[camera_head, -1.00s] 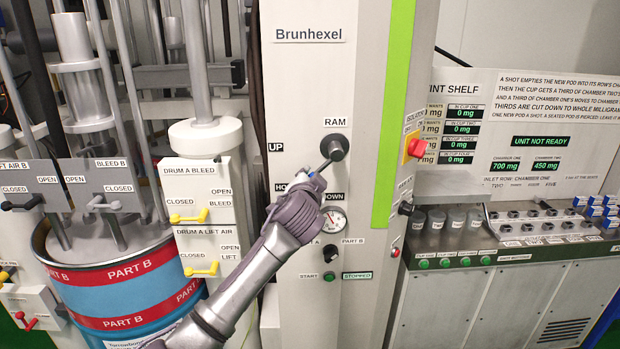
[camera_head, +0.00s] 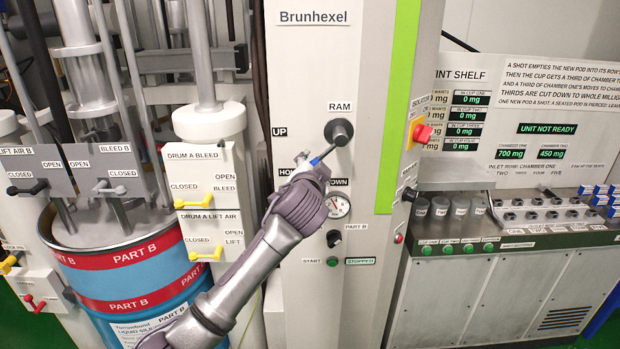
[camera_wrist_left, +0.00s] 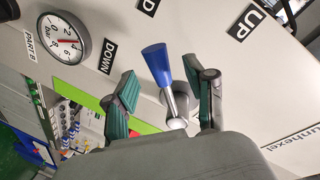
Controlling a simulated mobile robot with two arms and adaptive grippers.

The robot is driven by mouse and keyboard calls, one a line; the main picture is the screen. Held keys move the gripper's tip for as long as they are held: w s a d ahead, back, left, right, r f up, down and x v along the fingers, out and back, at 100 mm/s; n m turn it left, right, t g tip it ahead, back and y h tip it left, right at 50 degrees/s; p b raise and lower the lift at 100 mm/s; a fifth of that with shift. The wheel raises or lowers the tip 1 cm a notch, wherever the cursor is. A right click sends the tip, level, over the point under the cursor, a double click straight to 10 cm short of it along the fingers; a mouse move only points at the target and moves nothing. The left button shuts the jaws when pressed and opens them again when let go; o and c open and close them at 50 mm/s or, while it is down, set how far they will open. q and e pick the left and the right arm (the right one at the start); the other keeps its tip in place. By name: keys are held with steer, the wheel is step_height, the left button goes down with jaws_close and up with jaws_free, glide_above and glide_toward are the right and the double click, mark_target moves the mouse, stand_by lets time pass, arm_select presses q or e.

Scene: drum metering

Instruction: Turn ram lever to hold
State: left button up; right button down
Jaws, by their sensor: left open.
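The ram lever has a dark round hub (camera_head: 339,132) on the pale panel, under the RAM label. Its thin shaft slants down and left, toward the partly covered HOLD label (camera_head: 286,170). My left gripper (camera_head: 308,164) is at the lever's outer end and hides part of it. In the left wrist view, the lever's blue handle (camera_wrist_left: 157,65) stands between the two spread green-padded fingers of my left gripper (camera_wrist_left: 168,82), with gaps visible on both sides. The UP label (camera_head: 279,132) is left of the hub; the DOWN label (camera_head: 338,182) is below it. My right gripper is not in view.
A pressure gauge (camera_head: 337,206) and a PART B knob (camera_head: 334,238) sit below the lever. A red isolator switch (camera_head: 421,133) is on the column's right side. A PART B drum (camera_head: 130,270) and yellow-handled valves (camera_head: 193,203) stand to the left.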

arm_select(q)
steer(key=s+a+r, duration=0.1)
steer(key=s, duration=0.8)
steer(key=shift+s+a+r, duration=0.2)
steer(key=shift+s+a, duration=0.05)
steer(key=shift+s, duration=0.1)
